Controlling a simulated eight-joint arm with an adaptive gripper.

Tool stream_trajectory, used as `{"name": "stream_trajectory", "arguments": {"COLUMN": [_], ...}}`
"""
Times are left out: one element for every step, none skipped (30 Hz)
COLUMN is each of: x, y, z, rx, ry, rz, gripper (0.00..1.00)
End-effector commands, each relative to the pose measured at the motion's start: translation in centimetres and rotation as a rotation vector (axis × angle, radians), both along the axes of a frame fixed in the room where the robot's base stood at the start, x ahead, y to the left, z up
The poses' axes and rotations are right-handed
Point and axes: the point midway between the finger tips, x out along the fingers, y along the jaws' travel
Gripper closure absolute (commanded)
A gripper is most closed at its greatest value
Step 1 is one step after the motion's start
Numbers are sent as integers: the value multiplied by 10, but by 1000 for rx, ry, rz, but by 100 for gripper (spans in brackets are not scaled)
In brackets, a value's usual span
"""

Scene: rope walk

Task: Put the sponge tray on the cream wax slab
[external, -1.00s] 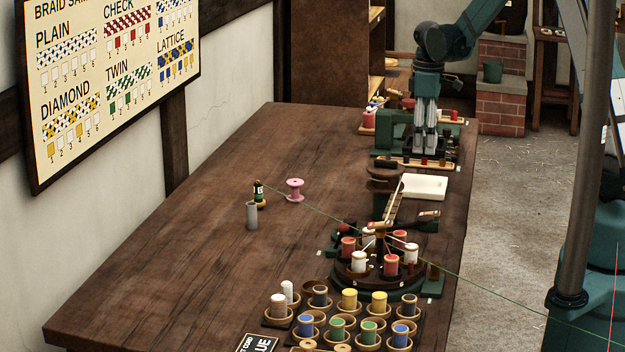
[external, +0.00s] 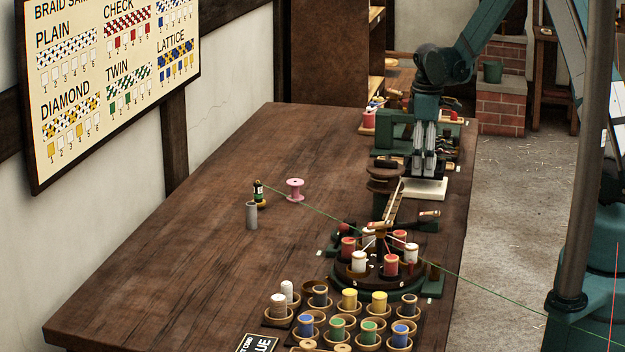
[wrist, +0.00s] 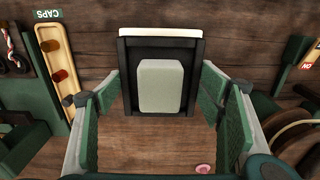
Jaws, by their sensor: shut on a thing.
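The sponge tray is a dark tray (wrist: 126,92) with a pale grey-green sponge (wrist: 160,86) lying in it, seen in the wrist view. My gripper (wrist: 160,96) is shut on the tray, with green-padded fingers at its left and right sides. In the external view my gripper (external: 428,174) points straight down over the cream wax slab (external: 428,190) and hides its far part. In the wrist view only a pale strip of the slab (wrist: 160,32) shows past the tray's far edge. I cannot tell whether the tray touches the slab.
A round dark stand (external: 384,180) is close left of the slab. A braiding disc with bobbins (external: 380,270) is nearer the camera. A caps rack (wrist: 60,75) is left in the wrist view.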

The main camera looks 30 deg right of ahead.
Motion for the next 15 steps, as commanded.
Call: {"name": "stream_trajectory", "arguments": {"x": [0, 0, 0, 0, 0, 0, 0, 0, 0, 0, 0, 0, 0, 0, 0], "y": [0, 0, 0, 0, 0, 0, 0, 0, 0, 0, 0, 0, 0, 0, 0], "z": [-6, -9, -14, -17, -20, -23, -25, -27, -29, -30, -30, -30, -30, -30, -30], "rx": [0, 0, 0, 0, 0, 0, 0, 0, 0, 0, 0, 0, 0, 0, 0], "ry": [0, 0, 0, 0, 0, 0, 0, 0, 0, 0, 0, 0, 0, 0, 0], "rz": [0, 0, 0, 0, 0, 0, 0, 0, 0, 0, 0, 0, 0, 0, 0], "gripper": [51, 51, 51, 51, 51, 51, 51, 51, 51, 51, 51, 51, 51, 51, 51]}}
